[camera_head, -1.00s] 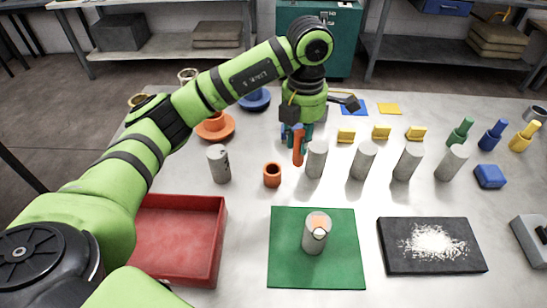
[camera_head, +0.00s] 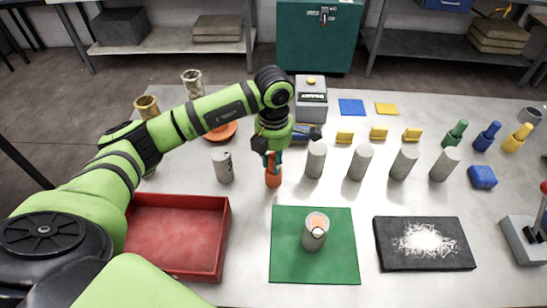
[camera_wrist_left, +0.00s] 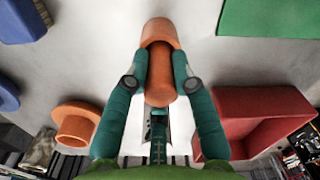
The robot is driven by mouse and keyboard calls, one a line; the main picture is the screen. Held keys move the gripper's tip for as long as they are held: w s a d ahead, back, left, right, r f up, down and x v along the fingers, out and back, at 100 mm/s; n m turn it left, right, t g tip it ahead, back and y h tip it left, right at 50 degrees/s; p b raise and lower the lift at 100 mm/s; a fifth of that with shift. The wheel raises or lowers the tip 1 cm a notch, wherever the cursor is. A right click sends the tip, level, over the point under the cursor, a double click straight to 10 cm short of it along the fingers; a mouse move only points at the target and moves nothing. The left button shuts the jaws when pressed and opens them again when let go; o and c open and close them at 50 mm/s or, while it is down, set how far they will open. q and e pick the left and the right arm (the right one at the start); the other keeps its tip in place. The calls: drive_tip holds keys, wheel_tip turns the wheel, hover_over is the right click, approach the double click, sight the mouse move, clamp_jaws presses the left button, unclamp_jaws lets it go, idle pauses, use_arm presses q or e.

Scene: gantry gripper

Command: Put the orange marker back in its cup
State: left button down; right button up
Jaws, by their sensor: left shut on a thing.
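The small orange cup (camera_head: 273,181) stands upright on the grey table, left of a row of grey cylinders. My left gripper (camera_head: 272,158) is right above it, pointing down. In the left wrist view its teal fingers (camera_wrist_left: 160,72) are shut on the orange marker (camera_wrist_left: 160,88). The marker's far end lines up with the mouth of the orange cup (camera_wrist_left: 160,30) and overlaps it there; how deep it sits inside is hidden. In the head view the fingers mostly hide the marker. My right gripper is not in view.
A grey cylinder (camera_head: 222,166) stands left of the cup and another (camera_head: 315,160) to its right. A red tray (camera_head: 215,240), a green mat (camera_head: 285,265) with a cylinder (camera_head: 315,238), and a dark board (camera_head: 395,258) lie nearer. The table between cup and mat is clear.

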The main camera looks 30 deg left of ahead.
use_arm(q)
drive_tip(key=shift+f, duration=0.2)
drive_tip(key=c, duration=1)
unclamp_jaws()
drive_tip(key=shift+c, duration=0.2)
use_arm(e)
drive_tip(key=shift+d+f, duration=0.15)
use_arm(q)
drive_tip(key=shift+r, duration=0.1)
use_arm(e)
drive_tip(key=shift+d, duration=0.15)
use_arm(q)
drive_tip(key=shift+r, duration=0.2)
drive_tip(key=shift+w+r, duration=0.1)
drive_tip(key=shift+r, duration=0.2)
wheel_tip(320, 180, up, 10)
drive_tip(key=b, duration=0.3)
drive_tip(key=shift+r, duration=0.65)
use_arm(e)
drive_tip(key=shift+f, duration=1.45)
